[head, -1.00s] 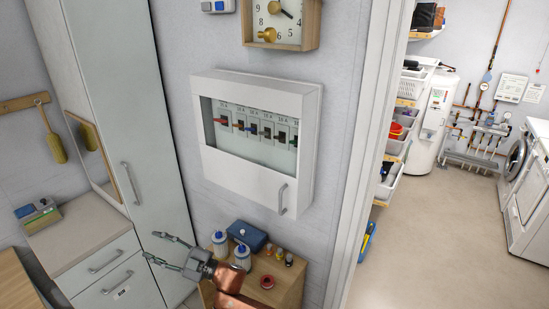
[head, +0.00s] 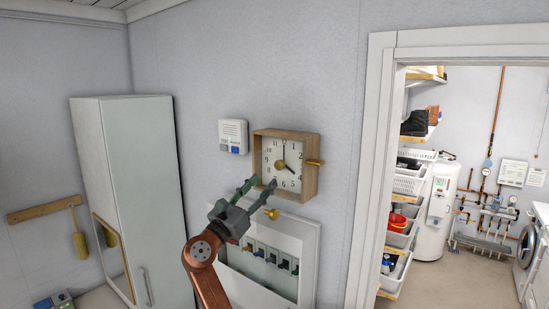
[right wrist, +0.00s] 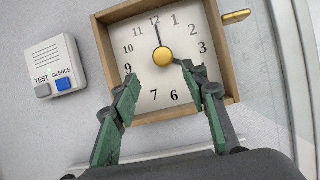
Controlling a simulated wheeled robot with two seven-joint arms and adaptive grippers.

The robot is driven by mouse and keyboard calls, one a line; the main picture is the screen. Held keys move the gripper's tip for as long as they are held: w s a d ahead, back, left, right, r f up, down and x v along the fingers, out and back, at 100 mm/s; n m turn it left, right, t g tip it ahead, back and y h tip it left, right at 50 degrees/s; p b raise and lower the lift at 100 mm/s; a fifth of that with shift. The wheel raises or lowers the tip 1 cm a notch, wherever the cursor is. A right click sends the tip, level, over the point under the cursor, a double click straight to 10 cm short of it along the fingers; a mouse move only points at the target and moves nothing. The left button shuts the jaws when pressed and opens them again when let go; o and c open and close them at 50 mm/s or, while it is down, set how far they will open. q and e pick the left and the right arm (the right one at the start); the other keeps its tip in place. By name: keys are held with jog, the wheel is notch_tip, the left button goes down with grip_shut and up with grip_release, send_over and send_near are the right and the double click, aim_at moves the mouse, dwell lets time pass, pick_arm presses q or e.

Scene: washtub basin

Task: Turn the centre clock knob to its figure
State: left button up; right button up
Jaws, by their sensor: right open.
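The square wooden wall clock (head: 311,175) has a white face and a brass centre knob (head: 281,165). In the right wrist view the centre knob (right wrist: 163,56) sits just beyond my fingertips. One black hand points to 12. The other points towards 4, its end covered by a finger. My right gripper (head: 263,184) is open in front of the lower left of the clock face. In the right wrist view its green-padded fingers (right wrist: 160,76) are apart, below and either side of the knob, with nothing between them. My left gripper is not in view.
Brass knobs stick out at the clock's right side (head: 315,162) and below it (head: 272,214). A white alarm box (head: 233,136) hangs left of the clock. A breaker box (head: 301,245) is below. A tall cabinet (head: 146,190) stands left; a doorway is right.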

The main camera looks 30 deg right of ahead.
jog(key=p+x, duration=0.1)
jog(key=x, duration=0.1)
jog(key=p+x, duration=0.1)
jog(key=x, duration=0.2)
jog(key=p+x, duration=0.1)
jog(key=x, duration=0.2)
jog(key=shift+s+d, duration=0.1)
jog(key=shift+s, duration=0.2)
jog(key=shift+c, duration=0.6)
grip_shut()
jog(key=shift+g, duration=0.4)
